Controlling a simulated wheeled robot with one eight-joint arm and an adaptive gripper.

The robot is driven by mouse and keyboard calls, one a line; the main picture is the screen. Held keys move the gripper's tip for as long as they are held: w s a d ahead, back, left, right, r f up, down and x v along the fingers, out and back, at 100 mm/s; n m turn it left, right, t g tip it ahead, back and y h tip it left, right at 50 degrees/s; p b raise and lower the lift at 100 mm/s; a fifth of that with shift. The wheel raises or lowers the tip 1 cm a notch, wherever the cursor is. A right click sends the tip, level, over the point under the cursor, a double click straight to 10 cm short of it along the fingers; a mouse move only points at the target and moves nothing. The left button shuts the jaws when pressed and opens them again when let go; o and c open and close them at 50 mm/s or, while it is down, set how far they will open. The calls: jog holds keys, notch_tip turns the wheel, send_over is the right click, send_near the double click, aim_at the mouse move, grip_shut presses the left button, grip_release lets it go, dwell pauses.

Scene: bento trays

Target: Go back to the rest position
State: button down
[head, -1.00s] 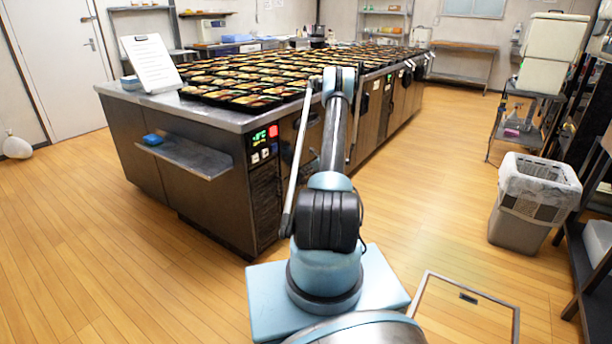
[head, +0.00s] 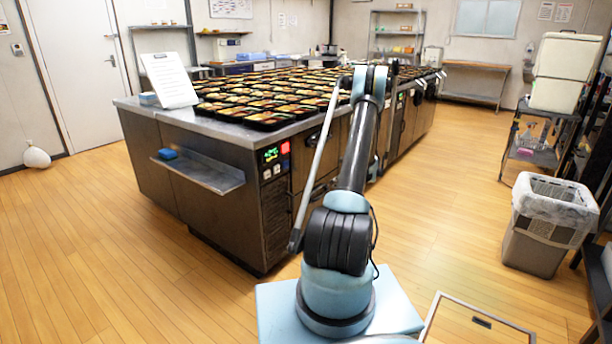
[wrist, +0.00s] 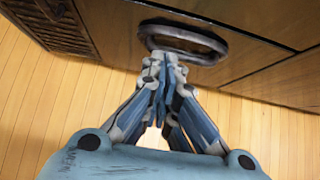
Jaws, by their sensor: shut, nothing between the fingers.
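My gripper (wrist: 165,62) shows in the wrist view with its fingers drawn together, shut and empty. Its tips point at the dark front of the counter (wrist: 120,25) and overlap the lower edge of a grey oval handle (wrist: 215,42) in the picture. I cannot tell whether they touch it. In the head view my arm rises from its light blue base and bends at the top beside the counter; the gripper itself is not clearly visible there.
The long counter (head: 215,135) carries rows of filled bento trays (head: 268,119). A shelf (head: 205,172) juts from its near end. A lined bin (head: 533,247) and a rack (head: 530,155) stand at right. Wooden floor lies open at left and between counter and bin.

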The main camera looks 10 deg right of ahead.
jog(key=s+a+r+n+g+h, duration=0.1)
jog(key=s+a+r+n, duration=0.5)
jog(key=r, duration=0.6)
jog(key=s+a+r+n+g+h, duration=0.15)
jog(key=s+a+r+n, duration=0.25)
jog(key=s+a+r, duration=0.65)
jog(key=s+a+r+n+g, duration=0.1)
jog(key=s+a+r+n, duration=0.25)
jog(key=s, duration=0.45)
jog(key=s+a+r+n, duration=0.25)
jog(key=s+r, duration=0.25)
jog(key=s, duration=0.3)
jog(key=s+f+n+h, duration=0.2)
jog(key=s+n, duration=0.3)
jog(key=s, duration=0.8)
jog(key=s+a+f+n+g+h, duration=0.1)
jog(key=s+f+n, duration=0.4)
jog(key=s, duration=0.8)
jog(key=shift+s+f+n+h, duration=0.15)
jog(key=shift+f+n+h, duration=0.15)
jog(key=shift+n, duration=0.5)
